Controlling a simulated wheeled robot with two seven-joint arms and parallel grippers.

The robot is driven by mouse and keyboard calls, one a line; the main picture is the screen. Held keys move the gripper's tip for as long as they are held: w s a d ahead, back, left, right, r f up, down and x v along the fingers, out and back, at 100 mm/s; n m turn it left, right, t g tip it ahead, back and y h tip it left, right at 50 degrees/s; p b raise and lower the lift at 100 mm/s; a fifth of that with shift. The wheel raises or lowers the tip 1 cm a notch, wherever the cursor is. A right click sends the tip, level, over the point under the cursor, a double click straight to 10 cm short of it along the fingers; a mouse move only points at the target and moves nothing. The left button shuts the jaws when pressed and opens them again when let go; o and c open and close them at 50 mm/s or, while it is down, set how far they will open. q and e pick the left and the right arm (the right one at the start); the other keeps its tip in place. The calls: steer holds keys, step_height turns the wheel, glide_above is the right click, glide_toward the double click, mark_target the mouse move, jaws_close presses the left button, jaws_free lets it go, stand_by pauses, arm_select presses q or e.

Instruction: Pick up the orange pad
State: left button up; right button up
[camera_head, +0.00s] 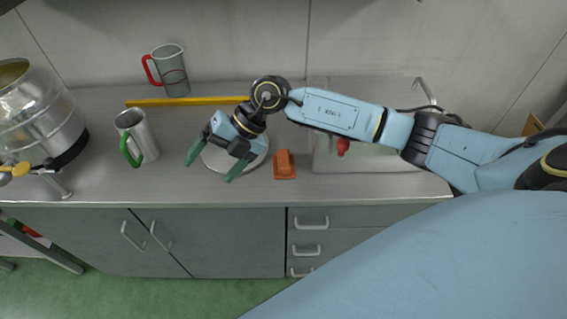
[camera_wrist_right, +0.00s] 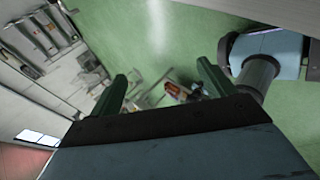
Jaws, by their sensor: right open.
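My left gripper is in neither view.
A green-handled mug (camera_head: 137,137) and a metal drum (camera_head: 40,115) stand left. A red-handled jug (camera_head: 169,70) stands behind a yellow bar (camera_head: 180,101). A sink (camera_head: 375,158) with a red thing (camera_head: 343,146) is right of the pad. The front counter edge is clear.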

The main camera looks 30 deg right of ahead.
steer(key=w+d+f+h, duration=0.1)
steer(key=w+d+h, duration=0.1)
steer(key=d+h, duration=0.65)
steer(key=m+g, duration=0.1)
steer(key=m, duration=0.1)
glide_above(284, 157)
steer(key=shift+h, duration=0.35)
step_height(284, 157, down, 7)
steer(key=shift+a+r, duration=0.1)
step_height(284, 157, down, 6)
steer(key=shift+r+p, duration=0.1)
steer(key=shift+p, duration=0.2)
steer(key=c, duration=1.1)
step_height(284, 157, up, 10)
steer(key=shift+r, duration=0.1)
steer(key=o, duration=0.5)
steer(key=shift+c, duration=0.2)
steer(key=c, duration=0.3)
